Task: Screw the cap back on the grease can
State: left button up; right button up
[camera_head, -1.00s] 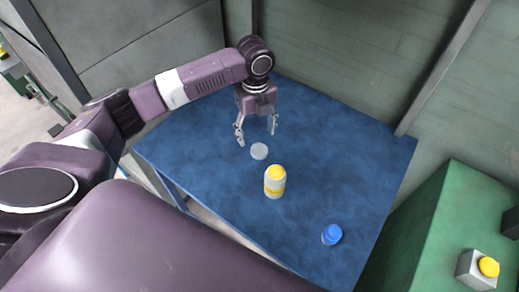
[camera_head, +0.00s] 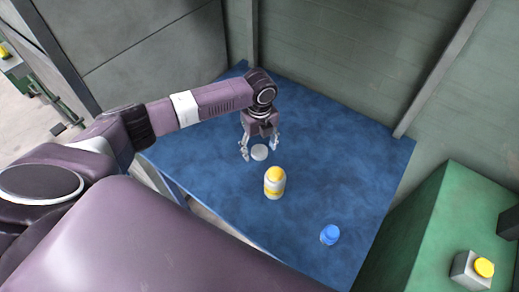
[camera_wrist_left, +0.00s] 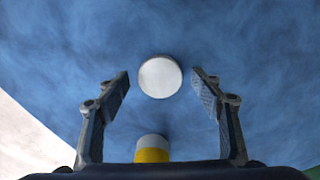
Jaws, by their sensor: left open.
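A pale grey round disc, which looks like the cap (camera_head: 259,152), lies flat on the blue table. It also shows in the left wrist view (camera_wrist_left: 160,77). The grease can (camera_head: 274,184), white with yellow bands and a yellow top, stands upright a little nearer; part of it shows at the bottom of the left wrist view (camera_wrist_left: 152,150). My left gripper (camera_head: 259,151) points down over the disc, open and empty. In the left wrist view the disc sits between its fingertips (camera_wrist_left: 160,80), with a gap on each side. My right gripper is not in view.
A small blue item (camera_head: 330,235) stands near the table's front right. The blue table (camera_head: 350,160) is otherwise clear. Walls (camera_head: 330,60) close off the back. A green surface (camera_head: 440,220) at the right bears a grey box with a yellow button (camera_head: 484,267).

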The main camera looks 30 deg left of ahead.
aim_at(260, 151)
pick_arm(q)
jog(key=shift+c, duration=0.4)
jog(key=c, duration=0.7)
jog(key=shift+r, duration=0.15)
notch_tip(260, 151, up, 20)
jog(key=b, duration=0.2)
jog(key=shift+b, duration=0.35)
